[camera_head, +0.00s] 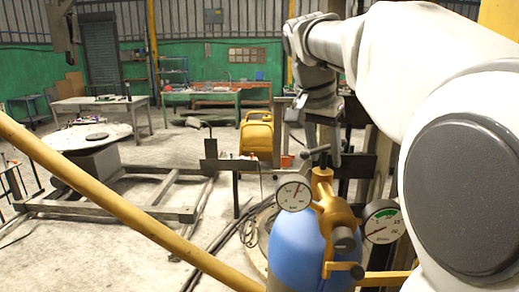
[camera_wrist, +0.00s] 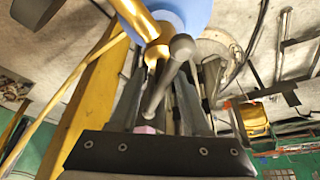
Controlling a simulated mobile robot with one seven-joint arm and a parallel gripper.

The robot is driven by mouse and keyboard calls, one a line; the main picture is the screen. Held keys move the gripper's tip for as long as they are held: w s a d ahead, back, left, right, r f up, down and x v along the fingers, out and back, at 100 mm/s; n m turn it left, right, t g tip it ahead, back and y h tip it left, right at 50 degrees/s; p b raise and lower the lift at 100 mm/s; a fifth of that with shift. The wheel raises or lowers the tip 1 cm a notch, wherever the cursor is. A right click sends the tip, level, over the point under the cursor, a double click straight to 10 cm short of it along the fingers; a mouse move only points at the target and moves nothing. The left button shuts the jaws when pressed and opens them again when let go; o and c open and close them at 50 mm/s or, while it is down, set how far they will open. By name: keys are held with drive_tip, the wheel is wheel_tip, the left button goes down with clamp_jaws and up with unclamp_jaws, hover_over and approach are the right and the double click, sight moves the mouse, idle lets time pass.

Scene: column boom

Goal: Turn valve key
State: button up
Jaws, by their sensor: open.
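A blue gas cylinder (camera_head: 295,250) stands upright in front of me with a brass valve fitting (camera_head: 332,205) on top. The valve key (camera_head: 317,151) is a grey cross-bar with rounded ends above the fitting. In the wrist view its bar (camera_wrist: 168,75) and ball end lie between the two fingers. My gripper (camera_head: 324,150) is open and points down over the key. Its fingers also show in the wrist view (camera_wrist: 160,95), one on each side of the bar. I cannot tell whether either finger touches it. Part of the key is hidden by the fingers.
Two round gauges, one left (camera_head: 293,194) and one right (camera_head: 383,222), stick out from the fitting. A yellow rail (camera_head: 120,200) slants across the foreground. A yellow machine (camera_head: 257,135), workbenches (camera_head: 100,104) and a low metal frame stand farther back.

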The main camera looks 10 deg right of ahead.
clamp_jaws()
idle(0.5)
drive_tip(key=n+t+y, duration=0.1)
drive_tip(key=n, duration=0.3)
drive_tip(key=shift+r+n, duration=0.1)
drive_tip(key=shift+n, duration=0.3)
drive_tip(key=shift+n+t+y+p, duration=0.5)
drive_tip(key=shift+n+y, duration=0.7)
drive_tip(key=shift+n, duration=1.3)
unclamp_jaws()
